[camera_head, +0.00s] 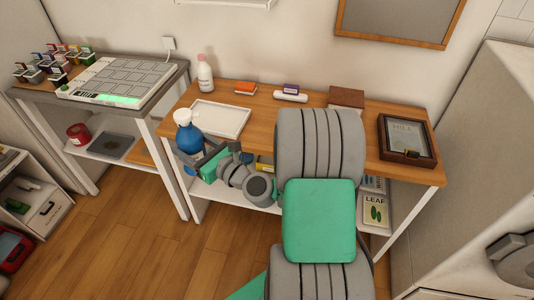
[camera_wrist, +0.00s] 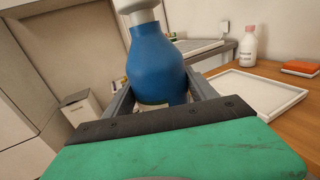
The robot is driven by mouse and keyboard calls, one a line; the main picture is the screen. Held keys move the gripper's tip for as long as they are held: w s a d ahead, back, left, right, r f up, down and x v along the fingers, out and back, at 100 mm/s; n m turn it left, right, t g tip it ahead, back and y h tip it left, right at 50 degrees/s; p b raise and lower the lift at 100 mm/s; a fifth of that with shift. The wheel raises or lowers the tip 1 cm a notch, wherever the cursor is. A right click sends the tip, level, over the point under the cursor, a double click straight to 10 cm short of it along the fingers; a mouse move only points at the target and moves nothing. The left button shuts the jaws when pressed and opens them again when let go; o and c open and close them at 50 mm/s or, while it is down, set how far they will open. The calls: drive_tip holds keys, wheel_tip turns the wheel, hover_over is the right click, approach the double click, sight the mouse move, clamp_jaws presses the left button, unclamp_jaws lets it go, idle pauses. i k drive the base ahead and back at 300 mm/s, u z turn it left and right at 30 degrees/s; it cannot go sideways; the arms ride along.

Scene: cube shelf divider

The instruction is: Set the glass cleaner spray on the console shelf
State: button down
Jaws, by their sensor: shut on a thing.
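The glass cleaner spray (camera_head: 188,138) is a blue bottle with a white spray head. My gripper (camera_head: 198,158) is shut on it, near the left front corner of the wooden console (camera_head: 263,118). In the wrist view the blue bottle (camera_wrist: 157,68) stands between the two grey fingers, about upright, its top cut off by the frame. The console has a white lower shelf (camera_head: 240,196), partly hidden behind my arm. I cannot tell the exact height of the bottle's base.
A second table (camera_head: 110,108) stands left, across a narrow gap.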

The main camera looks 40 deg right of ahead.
sight(226, 186)
drive_tip(key=u, duration=0.5)
drive_tip(key=k, duration=0.6)
drive_tip(key=u, duration=0.65)
drive_tip(key=i, duration=1.3)
drive_tip(key=z, duration=0.6)
